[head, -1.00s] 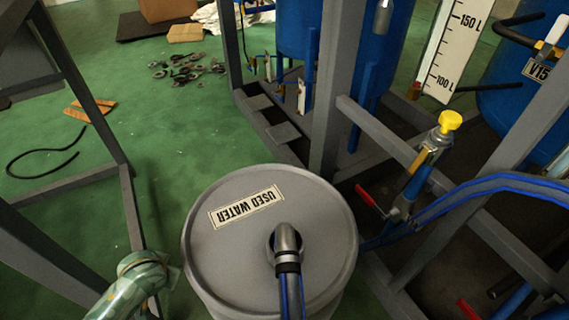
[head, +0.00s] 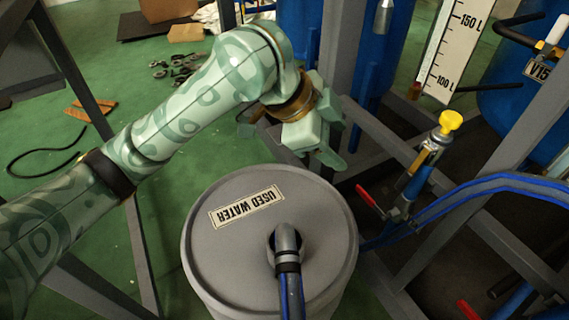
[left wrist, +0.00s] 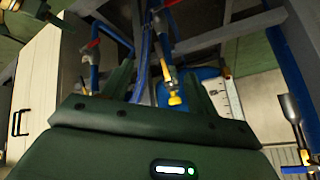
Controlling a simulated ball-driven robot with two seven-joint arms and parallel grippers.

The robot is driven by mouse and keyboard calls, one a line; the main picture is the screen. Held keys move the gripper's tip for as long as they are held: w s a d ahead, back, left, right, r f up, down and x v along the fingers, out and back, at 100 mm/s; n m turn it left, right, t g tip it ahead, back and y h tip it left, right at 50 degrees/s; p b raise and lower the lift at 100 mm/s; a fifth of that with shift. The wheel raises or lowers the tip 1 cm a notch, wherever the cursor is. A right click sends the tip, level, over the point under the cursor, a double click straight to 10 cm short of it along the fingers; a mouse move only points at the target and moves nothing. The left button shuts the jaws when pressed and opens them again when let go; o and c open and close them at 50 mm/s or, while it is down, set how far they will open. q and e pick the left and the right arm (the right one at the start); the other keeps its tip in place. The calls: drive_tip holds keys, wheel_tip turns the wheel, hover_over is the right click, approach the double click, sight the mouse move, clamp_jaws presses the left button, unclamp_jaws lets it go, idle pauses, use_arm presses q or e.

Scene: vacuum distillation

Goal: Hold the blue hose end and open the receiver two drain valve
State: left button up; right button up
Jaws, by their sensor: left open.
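The blue-striped hose (head: 290,296) ends in a grey metal nozzle (head: 286,240) seated in the hole of the used water drum's lid (head: 230,255). A valve with a red lever (head: 370,198) sits on the pipework right of the drum, below a yellow knob (head: 450,121). No label marks it as the receiver two drain valve. My left gripper (head: 335,138) is open and empty above the drum's far edge, left of the red lever and apart from it. In the left wrist view its fingers (left wrist: 158,75) are spread, with a yellow knob (left wrist: 175,100) beyond them. My right gripper is not in view.
A grey frame post (head: 345,70) stands just behind my left gripper. Grey beams and a looping blue hose (head: 480,187) crowd the right side. Blue tanks (head: 525,115) stand behind. A black hose (head: 40,155) lies on the green floor at left.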

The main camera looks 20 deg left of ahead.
use_arm(q)
drive_tip(key=s+d+r+m+g+y, duration=0.2)
drive_tip(key=s+m, duration=0.3)
drive_tip(key=m, duration=0.1)
drive_tip(key=m+g+y, duration=0.3)
drive_tip(key=m+y, duration=0.1)
drive_tip(key=m, duration=0.2)
hover_over(284, 232)
drive_tip(key=w, duration=0.2)
drive_tip(key=f, duration=1.5)
drive_tip(key=shift+s+a+f, duration=0.1)
drive_tip(key=shift+s+a, duration=0.1)
drive_tip(key=shift+a, duration=0.15)
clamp_jaws()
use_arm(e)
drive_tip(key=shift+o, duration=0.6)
